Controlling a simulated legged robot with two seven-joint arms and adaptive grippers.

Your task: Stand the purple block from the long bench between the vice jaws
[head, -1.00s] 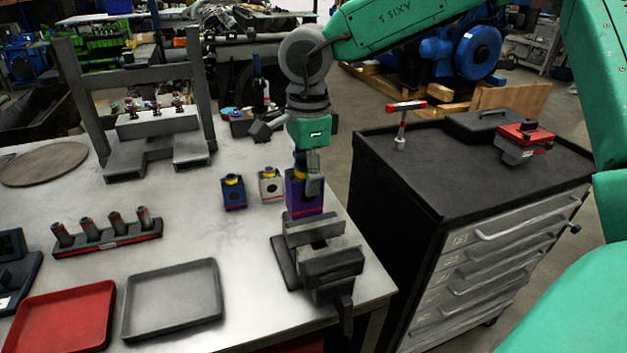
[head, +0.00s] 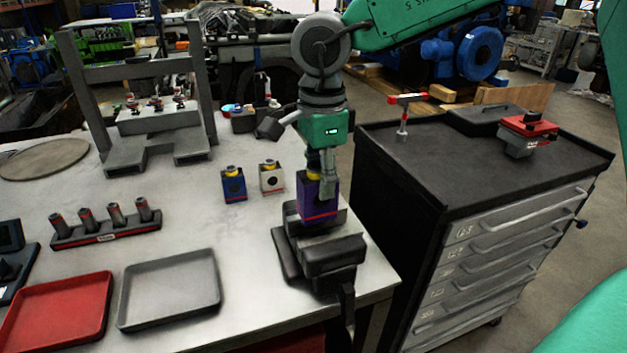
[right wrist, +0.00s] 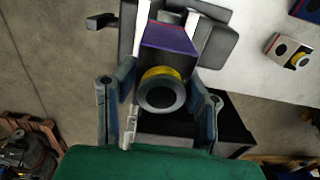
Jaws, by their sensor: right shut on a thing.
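The purple block (head: 318,203) has a red line near its bottom and a yellow collar on top. My right gripper (head: 322,178) is shut on its upper part and holds it roughly upright. The block is at the grey vice (head: 335,252), in front of the far jaw in the picture. Whether its bottom is down between the jaws or just above them cannot be told. In the right wrist view, the purple block (right wrist: 168,38) shows below its yellow collar and dark round top, with the vice (right wrist: 218,45) around its far end. My left gripper is not in view.
A blue block (head: 233,185) and a white block (head: 271,179) stand left of the vice on the long bench (head: 225,225). A grey tray (head: 168,290) and a red tray (head: 60,312) lie at front left. A dark tool cabinet (head: 480,180) stands to the right.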

